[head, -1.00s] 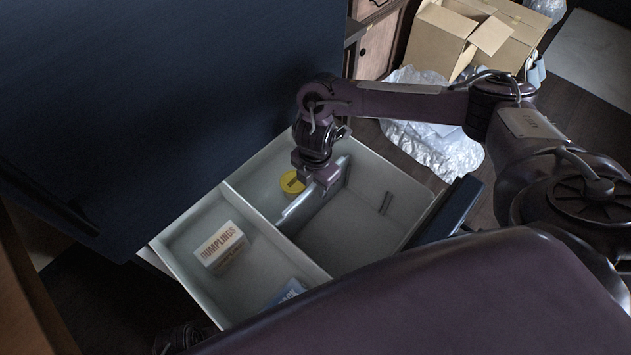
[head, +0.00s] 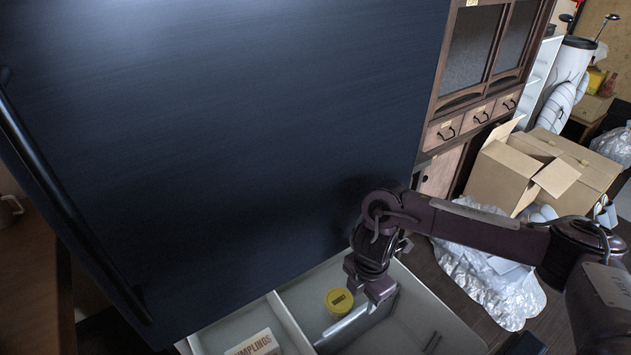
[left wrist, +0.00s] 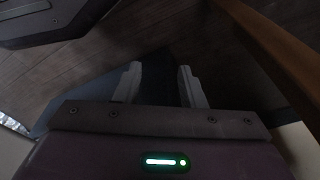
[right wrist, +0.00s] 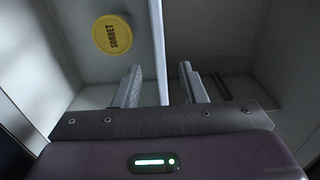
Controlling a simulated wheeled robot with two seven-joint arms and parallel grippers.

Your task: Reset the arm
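My right arm reaches in from the right in the head view. My right gripper (head: 343,331) hangs low over the open white drawer (head: 288,321), beside a yellow-lidded sorbet tub (head: 340,302). In the right wrist view its two fingers (right wrist: 158,76) are apart. The drawer's thin divider shows between them, and the tub (right wrist: 113,35) lies to their left. I cannot tell whether the fingers touch the divider. My left gripper is not visible in the head view. In the left wrist view its fingers (left wrist: 159,74) are apart, with nothing between them.
A dumplings box (head: 254,344) lies in the drawer's left compartment, partly cut off. A large dark blue door or panel (head: 220,150) with a long handle rises behind the drawer. Cardboard boxes (head: 505,178) and plastic wrap (head: 485,280) lie on the floor at the right, near a wooden cabinet (head: 475,120).

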